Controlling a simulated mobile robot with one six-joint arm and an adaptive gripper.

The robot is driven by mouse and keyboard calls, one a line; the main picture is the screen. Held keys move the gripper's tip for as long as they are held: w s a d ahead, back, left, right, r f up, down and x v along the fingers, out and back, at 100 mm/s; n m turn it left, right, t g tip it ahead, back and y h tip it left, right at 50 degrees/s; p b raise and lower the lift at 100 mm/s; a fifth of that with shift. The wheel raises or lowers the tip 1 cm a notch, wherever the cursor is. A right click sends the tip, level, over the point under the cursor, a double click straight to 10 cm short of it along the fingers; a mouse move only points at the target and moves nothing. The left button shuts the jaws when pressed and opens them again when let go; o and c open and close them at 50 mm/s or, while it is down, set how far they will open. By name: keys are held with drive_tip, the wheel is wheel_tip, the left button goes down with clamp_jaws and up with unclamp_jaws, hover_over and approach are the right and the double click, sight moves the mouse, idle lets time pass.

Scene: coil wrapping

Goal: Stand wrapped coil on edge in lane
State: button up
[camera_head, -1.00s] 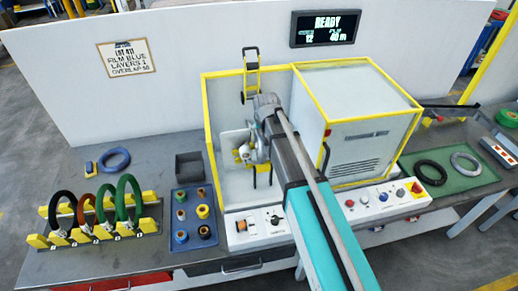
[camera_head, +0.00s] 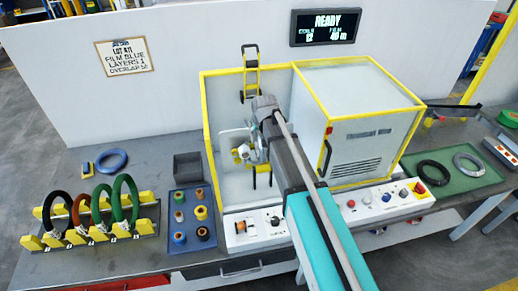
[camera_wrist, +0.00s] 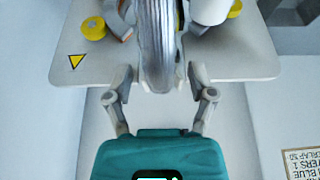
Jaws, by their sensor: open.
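A grey, ribbed coil (camera_wrist: 158,45) stands edge-on between the fingers of my gripper in the wrist view. My gripper (camera_wrist: 159,78) is open, with one finger on each side of the coil; contact cannot be made out. In the head view my gripper (camera_head: 258,148) reaches into the yellow-framed wrapping machine (camera_head: 205,120), and my arm hides much of the coil. The lane rack (camera_head: 148,226) with yellow dividers is at the left. Black (camera_head: 55,205), brown (camera_head: 78,208) and green (camera_head: 126,180) coils stand on edge in its lanes.
A blue coil (camera_head: 112,161) lies flat behind the rack. A dark bin (camera_head: 188,165) and a blue tray of spools (camera_head: 191,238) stand between rack and machine. A green tray (camera_head: 470,185) at the right holds a black and a grey coil. The display (camera_head: 327,28) reads READY.

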drive_tip(key=shift+b+x, duration=0.6)
drive_tip(key=shift+x, duration=0.3)
clamp_jaws()
